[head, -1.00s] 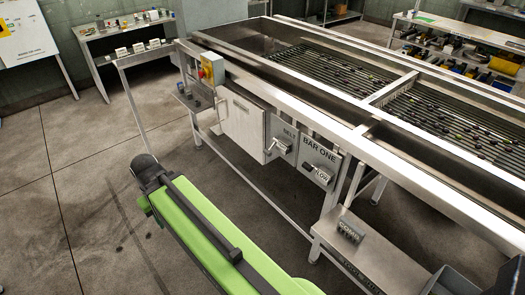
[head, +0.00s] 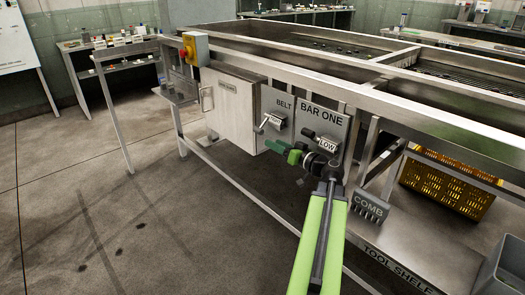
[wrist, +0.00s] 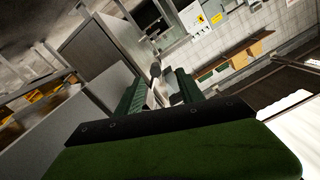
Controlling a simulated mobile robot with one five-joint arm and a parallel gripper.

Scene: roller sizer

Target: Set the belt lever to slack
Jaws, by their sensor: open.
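The belt lever (head: 262,125) is a short metal rod with a dark end, on a grey plate (head: 284,104) marked BELT. A small tag sits beside it; its word is too small to read surely. My gripper (head: 268,145) is green, open, and just below and right of the lever in the head view. In the wrist view, a lever with a dark round knob (wrist: 156,70) and a pale tag shows between or just beyond the two green fingers (wrist: 157,88). I cannot tell whether they touch it.
The BAR ONE plate (head: 325,120), with its lever and LOW tag, is right of the BELT plate, close behind my wrist. A white cabinet (head: 228,108) with a handle is to the left. A comb (head: 370,207) stands on the tool shelf (head: 415,235). The floor at left is clear.

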